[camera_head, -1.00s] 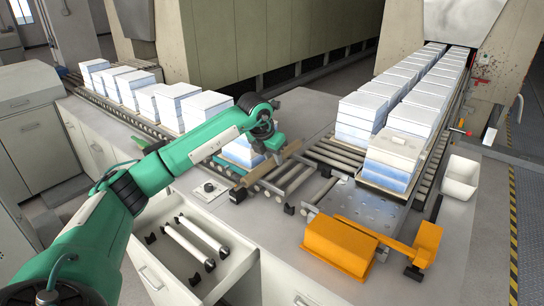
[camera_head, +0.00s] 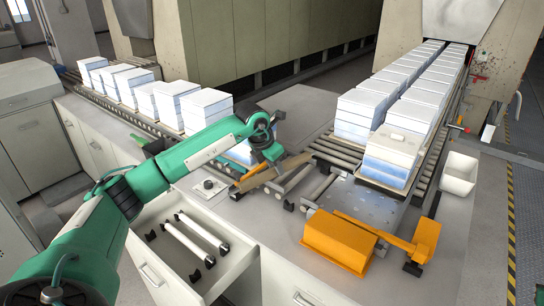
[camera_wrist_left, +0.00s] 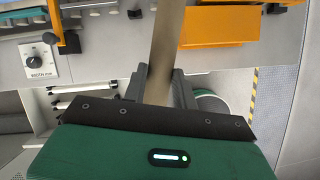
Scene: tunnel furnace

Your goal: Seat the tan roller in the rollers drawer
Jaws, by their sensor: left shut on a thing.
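My left gripper (camera_head: 268,158) is shut on the tan roller (camera_head: 252,181), above the roller conveyor at the middle of the counter. In the left wrist view the roller (camera_wrist_left: 167,45) runs lengthwise from between the two fingers (camera_wrist_left: 160,88) to the top edge. The rollers drawer (camera_head: 150,222) stands open at the lower left, below and to the left of the gripper. Two white rollers (camera_head: 188,246) lie side by side in it, with black holders at their ends. Black holders without a roller also show at the drawer's left side. My right gripper is out of view.
An orange cover (camera_head: 340,241) and orange arm stand on the counter to the right. A dial (camera_head: 209,187) sits between the drawer and the conveyor. Stacks of white-blue blocks (camera_head: 400,140) fill the lines behind. A white bin (camera_head: 460,174) stands at the right.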

